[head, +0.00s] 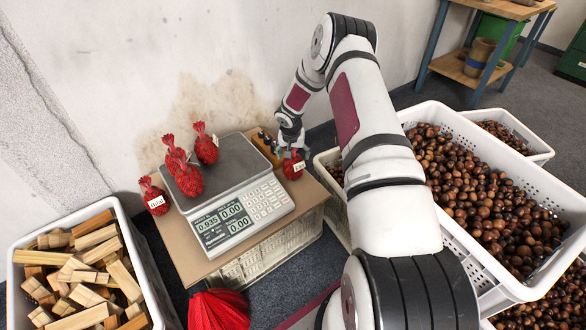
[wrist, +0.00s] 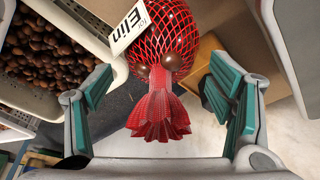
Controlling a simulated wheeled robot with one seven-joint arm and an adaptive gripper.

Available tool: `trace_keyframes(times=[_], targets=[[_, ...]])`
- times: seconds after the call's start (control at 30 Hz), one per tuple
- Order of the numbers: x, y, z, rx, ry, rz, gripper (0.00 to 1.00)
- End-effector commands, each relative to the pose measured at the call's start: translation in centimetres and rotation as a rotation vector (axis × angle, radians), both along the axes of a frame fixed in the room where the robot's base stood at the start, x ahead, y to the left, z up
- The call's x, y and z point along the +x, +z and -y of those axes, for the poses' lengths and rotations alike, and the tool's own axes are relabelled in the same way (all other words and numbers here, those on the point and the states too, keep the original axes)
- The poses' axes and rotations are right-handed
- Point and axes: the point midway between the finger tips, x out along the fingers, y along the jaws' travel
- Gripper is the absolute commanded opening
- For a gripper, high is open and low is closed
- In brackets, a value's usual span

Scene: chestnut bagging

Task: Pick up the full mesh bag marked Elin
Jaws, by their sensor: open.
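The full red mesh bag (wrist: 165,35) stands in the upper middle of the wrist view. In the head view this bag (head: 293,168) is at the right edge of the table, right of the scale, partly hidden by my gripper (head: 290,146). My gripper is open and empty. In the wrist view its teal-padded fingers (wrist: 160,85) are spread on both sides of the tail, with gaps.
A scale (head: 231,170) carries several red bags (head: 206,149); another tagged bag (head: 153,196) stands at its left. White crates of chestnuts (head: 573,203) stand at right, a crate of wood blocks (head: 20,297) at lower left. A brown block (head: 262,151) lies beside the scale.

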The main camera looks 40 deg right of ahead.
Motion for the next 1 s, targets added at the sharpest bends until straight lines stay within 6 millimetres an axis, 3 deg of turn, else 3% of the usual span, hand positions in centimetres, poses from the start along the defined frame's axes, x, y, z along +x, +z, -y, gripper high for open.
trace_keyframes(times=[0.2,0.27,0.5,0.57,0.83,1.0], targets=[[0.0,0.0,0.0,-0.001,0.000,0.001,0.75],[0.0,0.0,0.0,-0.001,0.000,0.001,0.64],[0.0,0.0,0.0,0.000,0.000,0.000,0.09],[0.0,0.0,0.0,0.000,0.000,0.000,0.00],[0.0,0.2,0.1,0.000,-0.001,0.001,0.00],[0.2,2.5,0.1,-0.003,0.000,0.004,0.00]])
